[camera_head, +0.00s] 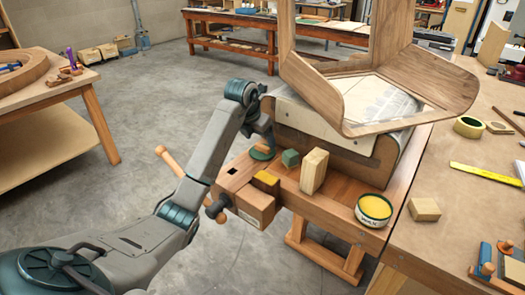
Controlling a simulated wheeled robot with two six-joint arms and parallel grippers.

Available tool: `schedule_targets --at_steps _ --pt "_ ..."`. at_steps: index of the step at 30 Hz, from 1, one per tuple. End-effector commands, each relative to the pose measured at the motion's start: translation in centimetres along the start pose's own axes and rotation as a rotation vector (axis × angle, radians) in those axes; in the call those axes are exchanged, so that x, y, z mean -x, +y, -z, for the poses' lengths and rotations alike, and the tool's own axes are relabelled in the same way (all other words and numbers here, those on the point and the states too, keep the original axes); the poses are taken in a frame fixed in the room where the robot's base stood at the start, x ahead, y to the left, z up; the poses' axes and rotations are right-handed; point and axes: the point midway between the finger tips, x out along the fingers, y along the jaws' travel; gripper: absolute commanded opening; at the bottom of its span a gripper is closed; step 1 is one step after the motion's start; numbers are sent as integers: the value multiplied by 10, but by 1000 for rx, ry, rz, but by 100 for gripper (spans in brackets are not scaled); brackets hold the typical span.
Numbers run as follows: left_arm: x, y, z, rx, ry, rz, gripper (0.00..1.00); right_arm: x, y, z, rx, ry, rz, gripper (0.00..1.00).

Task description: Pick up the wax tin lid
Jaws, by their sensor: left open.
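The wax tin lid (261,154) appears as a flat, dark green disc lying on the wooden bench near its left edge. My left gripper (267,138) points down just above and beside it, with its jaws open. The gripper is small and partly merges with the dark disc, so I cannot tell if it touches the lid. The open wax tin (374,210), with yellow wax and a green and white label, stands near the bench's front right. My right gripper is out of view.
The bent-wood form (330,140) rises behind.

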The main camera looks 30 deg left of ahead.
Motion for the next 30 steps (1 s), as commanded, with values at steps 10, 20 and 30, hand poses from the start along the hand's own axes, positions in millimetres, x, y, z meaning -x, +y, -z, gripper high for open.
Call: schedule_targets --at_steps 10,20,30 --pt "-36 -1 1 0 1 0 76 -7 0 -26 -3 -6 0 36" --pt "-36 -1 1 0 0 0 51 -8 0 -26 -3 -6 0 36" --pt "-36 -1 1 0 0 0 28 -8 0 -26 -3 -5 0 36"
